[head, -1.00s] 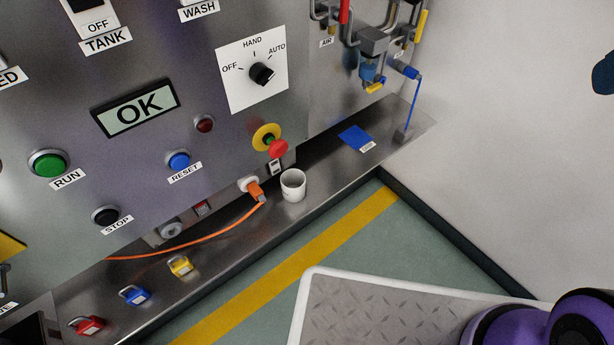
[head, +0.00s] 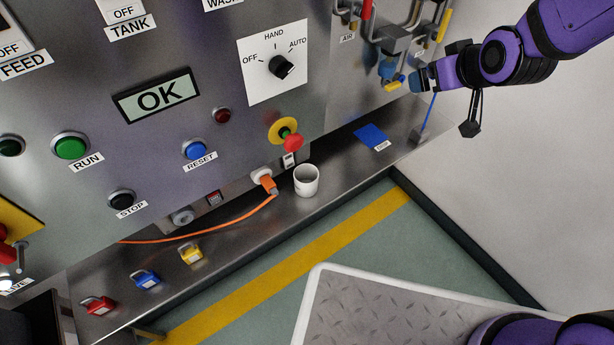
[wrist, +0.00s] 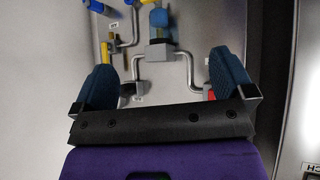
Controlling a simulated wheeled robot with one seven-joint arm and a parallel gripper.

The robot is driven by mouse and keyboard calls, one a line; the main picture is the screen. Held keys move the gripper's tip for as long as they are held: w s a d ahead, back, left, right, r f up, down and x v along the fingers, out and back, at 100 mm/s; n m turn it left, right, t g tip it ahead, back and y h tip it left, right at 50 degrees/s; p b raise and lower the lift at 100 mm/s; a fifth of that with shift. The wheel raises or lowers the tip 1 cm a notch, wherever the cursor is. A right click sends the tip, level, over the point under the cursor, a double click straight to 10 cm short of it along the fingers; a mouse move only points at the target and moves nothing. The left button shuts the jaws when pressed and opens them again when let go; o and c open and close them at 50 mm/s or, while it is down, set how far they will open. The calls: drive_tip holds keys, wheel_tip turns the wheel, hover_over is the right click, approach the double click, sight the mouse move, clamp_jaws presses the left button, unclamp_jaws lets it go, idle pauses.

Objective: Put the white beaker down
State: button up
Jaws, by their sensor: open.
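The white beaker (head: 306,181) stands upright on the steel ledge (head: 345,165) below the control panel, just right of the orange plug. It does not show in the wrist view. My gripper (head: 422,82) is at the upper right in the head view, in front of the pipes and valves, well above and to the right of the beaker. In the wrist view my gripper (wrist: 165,88) has its two blue fingers wide apart with nothing between them.
An orange plug and cable (head: 268,186) lie left of the beaker. A blue pad (head: 370,136) lies on the ledge to its right. Red (head: 98,305), blue (head: 146,279) and yellow (head: 191,254) padlocks sit at the ledge's left. Pipes and valves (head: 395,45) stand near my gripper.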

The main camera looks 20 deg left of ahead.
drive_tip(key=a+f+n+y, duration=0.1)
drive_tip(key=a+f+y, duration=0.1)
drive_tip(key=a+f, duration=0.5)
drive_tip(key=n+y, duration=0.3)
drive_tip(key=y, duration=0.2)
approach(300, 170)
drive_tip(key=shift+t, duration=0.3)
drive_tip(key=x, duration=0.6)
drive_tip(key=shift+a+f, duration=0.3)
drive_tip(key=c, duration=1)
drive_tip(key=shift+r, duration=0.1)
drive_tip(key=shift+c, duration=0.2)
